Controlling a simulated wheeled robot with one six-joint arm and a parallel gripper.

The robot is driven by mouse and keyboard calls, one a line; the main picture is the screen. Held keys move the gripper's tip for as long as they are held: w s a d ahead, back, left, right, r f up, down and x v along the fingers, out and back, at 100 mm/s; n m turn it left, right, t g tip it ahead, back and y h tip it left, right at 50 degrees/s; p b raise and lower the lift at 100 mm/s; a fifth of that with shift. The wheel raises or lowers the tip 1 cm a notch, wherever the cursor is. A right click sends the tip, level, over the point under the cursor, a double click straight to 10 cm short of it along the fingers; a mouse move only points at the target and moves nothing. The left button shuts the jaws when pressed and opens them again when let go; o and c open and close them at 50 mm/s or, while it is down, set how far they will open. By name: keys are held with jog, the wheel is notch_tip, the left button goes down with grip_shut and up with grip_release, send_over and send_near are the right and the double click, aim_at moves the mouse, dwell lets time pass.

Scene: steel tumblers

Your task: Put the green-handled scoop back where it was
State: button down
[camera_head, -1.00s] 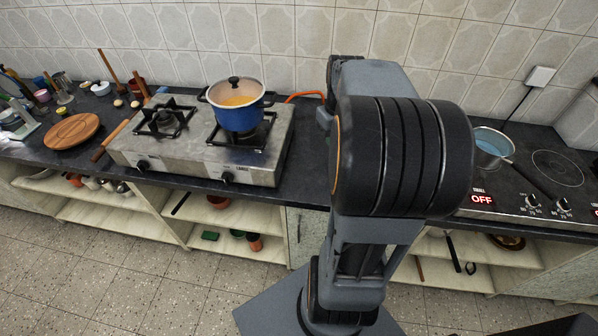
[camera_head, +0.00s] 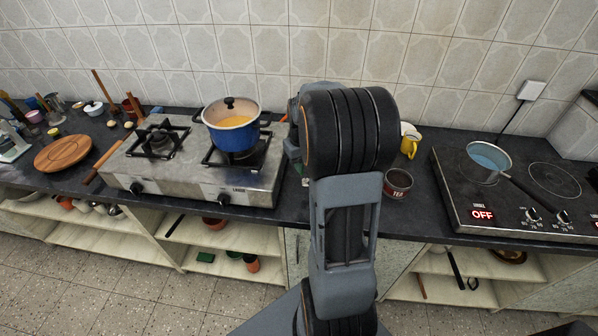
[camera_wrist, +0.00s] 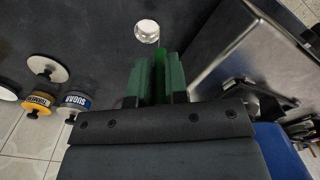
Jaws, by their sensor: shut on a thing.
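The scoop's bright green handle (camera_wrist: 159,68) shows in the wrist view, upright in the picture between the two darker green fingers of my gripper (camera_wrist: 157,80). The gripper is shut on it. In the head view my arm hides the gripper and scoop.
Jars labelled turmeric (camera_wrist: 40,104) and sugar (camera_wrist: 75,102) stand left in the wrist view. A blue pot (camera_head: 232,125) sits on the gas stove (camera_head: 200,175). A saucepan (camera_head: 487,160) sits on the electric hob.

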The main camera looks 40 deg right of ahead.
jog(key=shift+w+a+f, duration=0.15)
jog(key=shift+w+f, duration=0.2)
jog(key=shift+f, duration=0.05)
jog(key=shift+w+f, duration=0.15)
jog(key=shift+f, duration=1.65)
jog(key=shift+f, duration=0.15)
jog(key=c, duration=1.1)
grip_release()
